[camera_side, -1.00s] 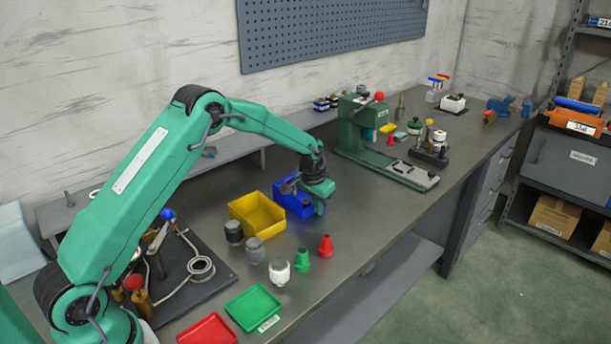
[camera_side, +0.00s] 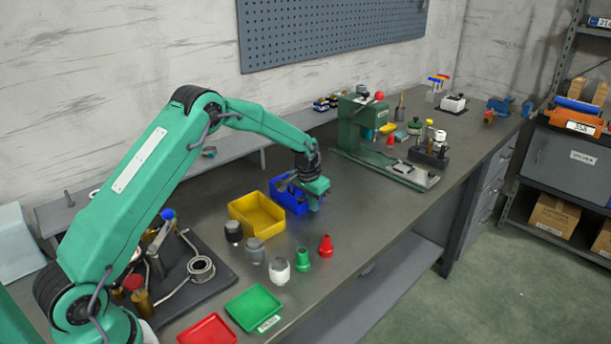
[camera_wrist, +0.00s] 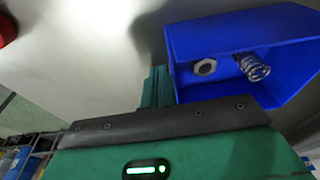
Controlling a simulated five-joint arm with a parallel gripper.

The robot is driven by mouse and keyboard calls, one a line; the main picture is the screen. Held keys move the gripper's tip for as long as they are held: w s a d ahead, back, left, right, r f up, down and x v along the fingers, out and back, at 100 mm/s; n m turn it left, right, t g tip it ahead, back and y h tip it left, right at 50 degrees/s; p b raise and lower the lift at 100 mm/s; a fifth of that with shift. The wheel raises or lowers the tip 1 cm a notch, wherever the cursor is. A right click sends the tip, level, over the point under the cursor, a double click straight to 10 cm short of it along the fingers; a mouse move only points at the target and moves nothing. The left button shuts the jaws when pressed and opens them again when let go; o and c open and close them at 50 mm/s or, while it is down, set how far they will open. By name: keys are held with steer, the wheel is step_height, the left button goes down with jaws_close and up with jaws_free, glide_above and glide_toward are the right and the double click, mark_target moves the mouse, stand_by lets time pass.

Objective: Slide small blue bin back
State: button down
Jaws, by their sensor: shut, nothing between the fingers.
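The small blue bin (camera_side: 293,203) stands on the bench just right of the yellow bin, partly hidden by my gripper. In the wrist view the blue bin (camera_wrist: 215,38) fills the upper right, with a metal ring and a coil spring inside it. My gripper (camera_side: 316,205) is shut and empty, low at the bin's right front side. In the wrist view my gripper's fingers (camera_wrist: 156,88) are beside the bin's near left corner; I cannot tell whether they touch it.
The yellow bin (camera_side: 243,207) is close on the left. A raised shelf (camera_side: 232,158) runs behind. The green press (camera_side: 365,145) stands right. Bare bench lies between the bin and press.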

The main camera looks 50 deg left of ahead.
mark_target(293, 190)
steer(key=shift+a, duration=0.15)
steer(key=shift+a, duration=0.8)
steer(key=shift+a, duration=0.2)
stand_by(0.3)
steer(key=shift+a, duration=0.8)
steer(key=shift+a, duration=0.3)
steer(key=shift+a, duration=0.75)
steer(key=shift+a, duration=0.1)
steer(key=shift+w+a, duration=0.1)
steer(key=shift+a, duration=0.8)
steer(key=shift+a, duration=0.2)
stand_by(0.3)
